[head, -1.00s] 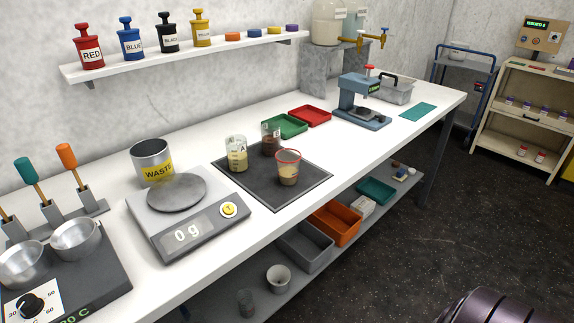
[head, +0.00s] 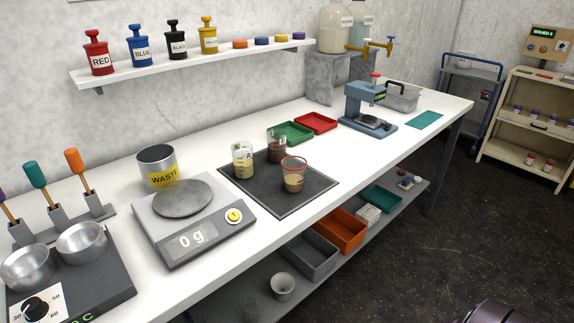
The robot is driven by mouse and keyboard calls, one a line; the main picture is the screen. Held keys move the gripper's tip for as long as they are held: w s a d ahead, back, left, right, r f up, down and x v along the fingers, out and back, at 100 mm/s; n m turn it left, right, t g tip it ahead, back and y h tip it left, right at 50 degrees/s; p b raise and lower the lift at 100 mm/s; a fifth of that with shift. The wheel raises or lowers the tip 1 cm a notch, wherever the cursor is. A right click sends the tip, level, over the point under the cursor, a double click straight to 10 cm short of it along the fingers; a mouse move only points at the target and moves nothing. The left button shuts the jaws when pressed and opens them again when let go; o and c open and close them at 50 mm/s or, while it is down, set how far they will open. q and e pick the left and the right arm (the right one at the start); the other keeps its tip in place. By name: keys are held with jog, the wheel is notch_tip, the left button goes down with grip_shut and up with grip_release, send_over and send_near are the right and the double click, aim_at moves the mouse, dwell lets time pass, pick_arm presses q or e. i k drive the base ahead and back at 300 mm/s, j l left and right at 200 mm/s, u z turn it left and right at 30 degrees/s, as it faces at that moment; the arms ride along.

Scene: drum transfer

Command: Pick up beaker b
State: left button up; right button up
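Three glass beakers stand upright on a dark square mat (head: 281,204) in the middle of the bench. The left beaker (head: 243,162) holds a pale yellow content and has a label that looks like A. The back beaker (head: 277,147) holds a dark brown content; its label is too small to read surely. The front beaker (head: 293,177) has a red rim and a tan content, with no readable letter. I cannot tell for sure which is beaker b. Neither of my grippers is in view.
A scale (head: 192,222) reading 0 g and a waste can (head: 157,167) stand left of the mat. Green (head: 290,133) and red (head: 316,123) trays lie behind it. A blue-grey press (head: 367,106) is farther right. A shelf (head: 200,63) with bottles runs along the wall.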

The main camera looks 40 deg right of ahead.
aim_at(276, 138)
jog(key=i+l, duration=0.1)
jog(key=l, duration=0.35)
jog(key=i+l, duration=0.1)
jog(key=l, duration=0.4)
jog(key=i+l, duration=0.1)
jog(key=l, duration=0.35)
jog(key=i+l+u, duration=0.1)
jog(key=l, duration=0.4)
